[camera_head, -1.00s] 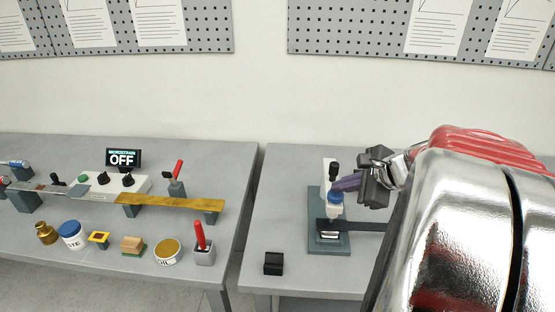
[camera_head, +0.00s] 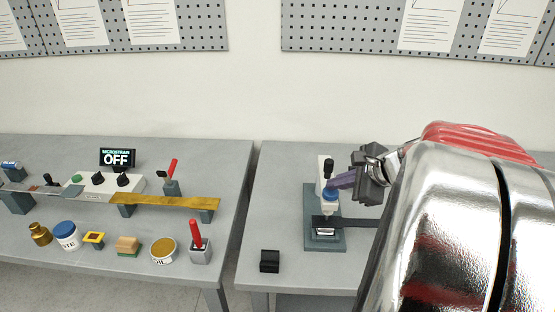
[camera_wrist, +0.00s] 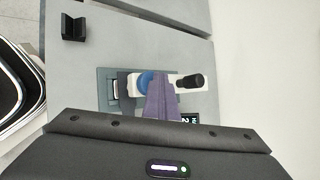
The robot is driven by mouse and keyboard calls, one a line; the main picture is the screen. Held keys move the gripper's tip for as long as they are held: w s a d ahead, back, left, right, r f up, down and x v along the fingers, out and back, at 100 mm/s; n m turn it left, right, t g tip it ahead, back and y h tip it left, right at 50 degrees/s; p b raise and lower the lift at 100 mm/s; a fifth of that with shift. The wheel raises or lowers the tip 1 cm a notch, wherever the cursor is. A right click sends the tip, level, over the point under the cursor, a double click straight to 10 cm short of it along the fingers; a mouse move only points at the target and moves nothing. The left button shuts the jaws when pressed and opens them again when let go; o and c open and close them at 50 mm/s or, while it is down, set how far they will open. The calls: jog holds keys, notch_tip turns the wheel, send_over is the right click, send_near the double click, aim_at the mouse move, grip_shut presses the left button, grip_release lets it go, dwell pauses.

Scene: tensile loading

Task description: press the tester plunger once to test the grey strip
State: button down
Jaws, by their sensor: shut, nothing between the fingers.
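The tester (camera_head: 337,241) stands on the right table, with a teal base, a white column and a black knob. Its plunger has a blue cap (camera_head: 331,194); the cap also shows in the wrist view (camera_wrist: 145,80). A dark grey strip (camera_head: 350,223) lies across the tester below the plunger and runs right until my arm hides it. My gripper (camera_head: 334,184) is shut and empty, its purple fingers pointing at the plunger from the right. In the wrist view the fingertips (camera_wrist: 160,76) overlap the cap's edge. I cannot tell whether they touch it.
A small black block (camera_head: 270,261) sits at the right table's front left. A gap separates it from the left table (camera_head: 225,165), which holds a brass-coloured bar (camera_head: 165,201), jars and a display reading OFF (camera_head: 117,158). My arm covers the right side of the head view.

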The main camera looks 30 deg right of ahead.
jog(key=shift+r, duration=1.05)
jog(key=shift+r, duration=0.1)
jog(key=shift+r, duration=2.4)
jog(key=s+a+f+n+g+y, duration=0.1)
jog(key=s+a+f+n+g, duration=0.15)
jog(key=a+f+n, duration=0.45)
jog(key=s+a+f+n+g+y, duration=0.1)
jog(key=s+a+f+n+g, duration=0.2)
jog(key=a, duration=0.8)
jog(key=s+a+r+n+t+h, duration=0.1)
jog(key=a+n, duration=0.4)
jog(key=n, duration=0.3)
jog(key=s+a+r+n+t+h, duration=0.1)
jog(key=s+a+r+n+h, duration=0.1)
jog(key=a+n, duration=0.3)
jog(key=n, duration=0.2)
jog(key=shift+s+r+n, duration=0.2)
jog(key=shift+r+n, duration=0.1)
jog(key=shift+n, duration=0.1)
